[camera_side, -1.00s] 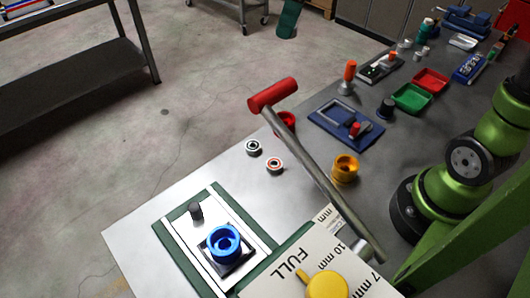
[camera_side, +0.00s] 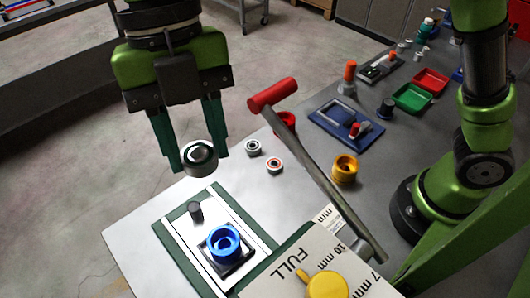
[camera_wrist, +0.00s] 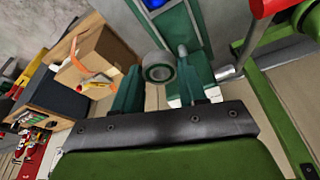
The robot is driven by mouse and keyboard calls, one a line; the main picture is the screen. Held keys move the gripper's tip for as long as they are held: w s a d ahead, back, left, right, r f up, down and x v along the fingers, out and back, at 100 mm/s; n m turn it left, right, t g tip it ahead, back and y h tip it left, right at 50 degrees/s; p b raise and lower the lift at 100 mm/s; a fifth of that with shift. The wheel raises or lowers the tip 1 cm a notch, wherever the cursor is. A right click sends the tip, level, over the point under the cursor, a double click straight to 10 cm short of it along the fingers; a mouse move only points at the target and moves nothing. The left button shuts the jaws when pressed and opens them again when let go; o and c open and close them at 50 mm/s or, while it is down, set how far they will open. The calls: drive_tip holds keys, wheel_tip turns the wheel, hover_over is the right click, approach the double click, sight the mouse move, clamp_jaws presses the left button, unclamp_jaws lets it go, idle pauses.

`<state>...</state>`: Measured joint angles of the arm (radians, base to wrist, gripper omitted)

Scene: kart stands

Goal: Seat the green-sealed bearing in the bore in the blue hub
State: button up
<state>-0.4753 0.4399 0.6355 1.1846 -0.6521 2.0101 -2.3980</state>
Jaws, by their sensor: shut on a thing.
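My gripper (camera_side: 198,160) is shut on a bearing (camera_side: 200,153), a pale metal ring with a dark centre. Its seal shows as dark, perhaps greenish. The bearing sits between the two green fingers and also shows in the wrist view (camera_wrist: 158,74). The blue hub (camera_side: 224,241), with its round bore facing up, stands on a dark square base on the white and green plate. In the side view the held bearing is above and left of the hub, clear of it. Only a blue part of the hub (camera_wrist: 153,3) shows at the top of the wrist view.
A black knob (camera_side: 195,211) stands on the plate beside the hub. A red-handled lever (camera_side: 318,165) rises to the right. A sign panel (camera_side: 305,262) is at the front.

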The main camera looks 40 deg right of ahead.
sight(225, 240)
wheel_tip(225, 240, down, 22)
idle(0.6)
drive_tip(key=shift+f, duration=0.15)
drive_tip(key=shift+d+f, duration=0.1)
drive_tip(key=shift+f, duration=0.45)
drive_tip(key=o, duration=1.1)
drive_tip(key=a+v, duration=0.1)
drive_tip(key=v, duration=1.2)
drive_tip(key=shift+d+r, duration=0.3)
drive_tip(key=shift+d, duration=0.1)
drive_tip(key=shift+s+r, duration=0.1)
drive_tip(key=shift+s, duration=0.1)
